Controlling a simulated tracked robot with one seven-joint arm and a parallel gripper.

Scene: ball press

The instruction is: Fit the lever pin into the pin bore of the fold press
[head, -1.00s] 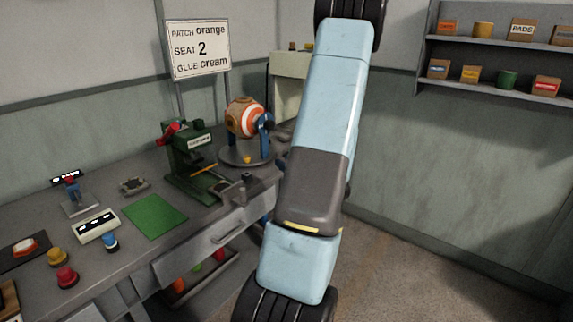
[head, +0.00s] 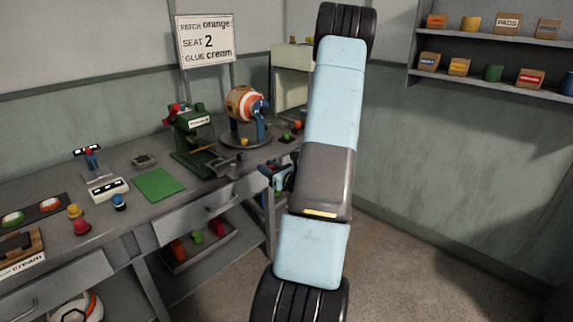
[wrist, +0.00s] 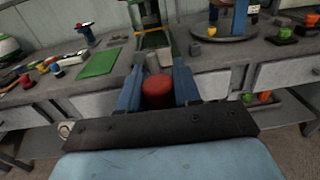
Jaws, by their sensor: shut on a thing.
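The green fold press (head: 192,138) stands on the bench, left of my arm in the head view. Its lower part shows at the top of the wrist view (wrist: 152,38). My gripper (wrist: 158,76) has blue fingers closed on both sides of a red cylindrical piece, which I take to be the lever pin (wrist: 158,91). Grey metal shows just beyond the red part; I cannot tell whether it belongs to the pin. In the head view my gripper (head: 275,176) is partly hidden by my arm, near the bench's front edge. The pin bore cannot be made out.
A striped ball (head: 244,103) sits on a round stand right of the press. A green mat (head: 159,184) lies to its left. Drawers (head: 205,208) line the bench front. A sign (head: 205,40) reads patch orange, seat 2, glue cream. Floor (head: 400,270) right of my arm is clear.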

